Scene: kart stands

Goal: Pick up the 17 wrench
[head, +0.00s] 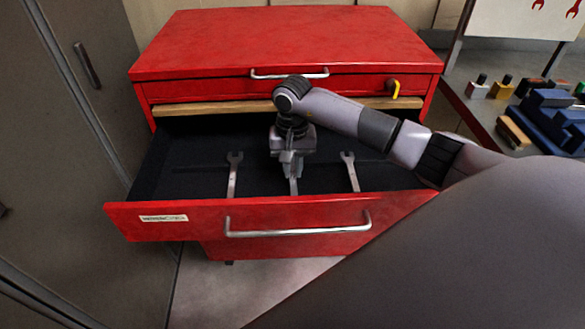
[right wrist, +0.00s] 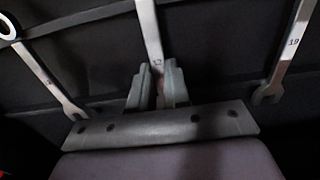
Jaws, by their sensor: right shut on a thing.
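The 17 wrench (head: 293,187) is the middle one of three wrenches in the open drawer (head: 190,178). In the right wrist view its grey shank (right wrist: 149,35) carries a small number that looks like 17. My right gripper (head: 290,168) reaches down into the drawer and is shut on this wrench. In the right wrist view the fingers (right wrist: 156,90) stand on both sides of the shank and hide its jaw end. The wrench appears at about drawer level; whether it touches the floor I cannot tell. My left gripper is not in view.
Two wrenches flank it: one on the left (head: 233,176) and one on the right (head: 350,172). A wrench marked 19 (right wrist: 292,45) shows in the wrist view. The drawer front (head: 190,232) and red cabinet top (head: 280,40) border the space. A bench with blue parts (head: 555,115) stands right.

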